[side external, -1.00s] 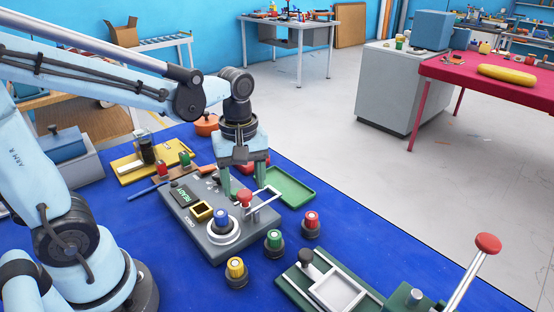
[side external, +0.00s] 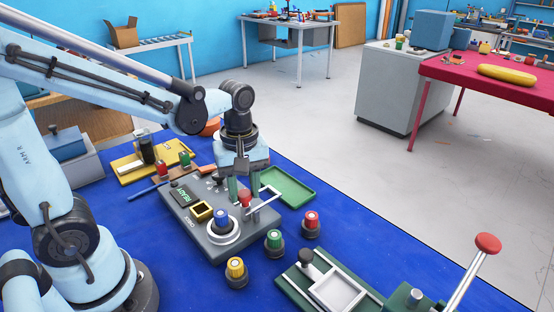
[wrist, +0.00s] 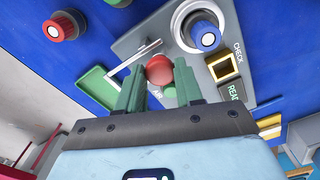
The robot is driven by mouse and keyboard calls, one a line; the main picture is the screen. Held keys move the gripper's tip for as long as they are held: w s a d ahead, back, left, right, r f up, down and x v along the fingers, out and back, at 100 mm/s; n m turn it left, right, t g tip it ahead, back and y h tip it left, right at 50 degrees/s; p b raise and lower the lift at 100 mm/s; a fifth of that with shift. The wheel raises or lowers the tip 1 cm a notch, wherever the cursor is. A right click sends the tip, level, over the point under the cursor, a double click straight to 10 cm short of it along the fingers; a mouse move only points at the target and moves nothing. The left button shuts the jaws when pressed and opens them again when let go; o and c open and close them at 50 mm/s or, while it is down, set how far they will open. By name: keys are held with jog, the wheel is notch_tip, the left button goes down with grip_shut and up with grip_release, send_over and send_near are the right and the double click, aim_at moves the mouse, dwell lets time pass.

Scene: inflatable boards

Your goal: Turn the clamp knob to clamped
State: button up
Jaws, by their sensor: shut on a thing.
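The grey control panel (side external: 205,235) lies on the blue table. A red round knob (side external: 245,197) stands on it beside a metal lever bar; I take it for the clamp knob, but no clamp label is readable. My gripper (side external: 245,187) points down at the panel, its green fingers on either side of the red knob. In the wrist view the red knob (wrist: 160,70) shows between the fingertips (wrist: 160,82). My gripper is shut on it; the exact contact is partly hidden.
A blue knob (side external: 221,219) on a white dial and a yellow-framed square (side external: 201,211) share the panel. Loose yellow (side external: 236,272), green (side external: 273,241) and red (side external: 311,222) knobs stand in front. A green tray (side external: 290,189) lies behind, a green fixture (side external: 330,285) at right.

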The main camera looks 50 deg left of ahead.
jog(key=shift+m, duration=0.4)
jog(key=m, duration=0.3)
jog(key=shift+m, duration=0.4)
jog(key=m, duration=1.3)
jog(key=shift+m, duration=0.3)
jog(key=o, duration=1)
jog(key=shift+o, duration=0.2)
jog(key=shift+r, duration=0.1)
